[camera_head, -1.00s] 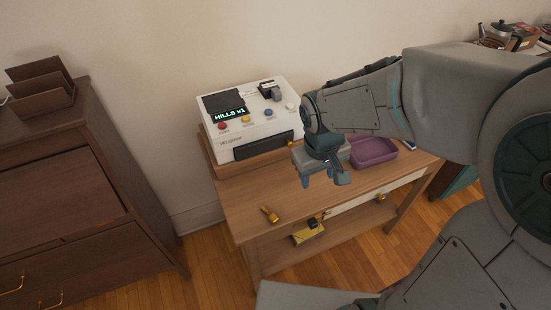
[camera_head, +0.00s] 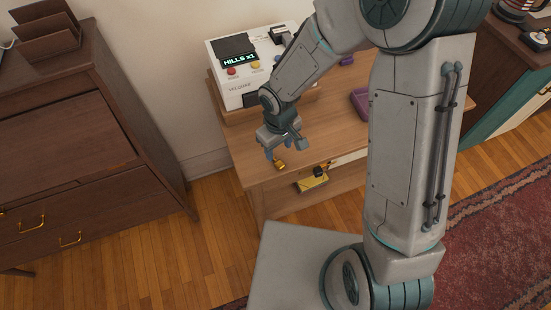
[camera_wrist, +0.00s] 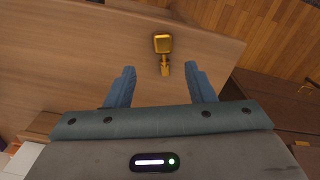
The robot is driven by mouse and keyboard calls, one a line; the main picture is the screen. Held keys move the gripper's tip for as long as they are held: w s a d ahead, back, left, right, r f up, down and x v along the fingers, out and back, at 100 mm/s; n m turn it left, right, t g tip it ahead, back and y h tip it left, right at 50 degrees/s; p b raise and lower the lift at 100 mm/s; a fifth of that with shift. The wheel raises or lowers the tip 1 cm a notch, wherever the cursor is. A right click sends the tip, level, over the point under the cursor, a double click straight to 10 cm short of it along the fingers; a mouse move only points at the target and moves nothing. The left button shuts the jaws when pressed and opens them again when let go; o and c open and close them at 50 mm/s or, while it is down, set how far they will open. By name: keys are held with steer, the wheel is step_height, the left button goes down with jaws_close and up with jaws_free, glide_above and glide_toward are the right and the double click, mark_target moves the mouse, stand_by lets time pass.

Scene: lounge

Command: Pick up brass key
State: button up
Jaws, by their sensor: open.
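The brass key (camera_head: 279,164) lies on the wooden table (camera_head: 252,172) near its front left corner. In the wrist view the key (camera_wrist: 163,44) has a square golden head, with its narrow end pointing towards my gripper. My gripper (camera_head: 277,155) is above the table by the key. In the wrist view my gripper (camera_wrist: 159,84) has two blue fingers spread apart with nothing between them. The key shows just beyond the fingertips, about midway between them.
A white machine with a lit display (camera_head: 241,61) stands at the back of the table. A purple tray (camera_head: 360,102) is partly hidden behind my arm. A yellow object (camera_head: 312,182) is on the lower shelf. A dark dresser (camera_head: 75,130) stands left.

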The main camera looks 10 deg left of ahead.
mark_target(278, 162)
steer(key=f, duration=0.4)
steer(key=shift+s+f, duration=0.2)
steer(key=shift+s, duration=0.2)
steer(key=shift+f, duration=0.6)
steer(key=c, duration=1.1)
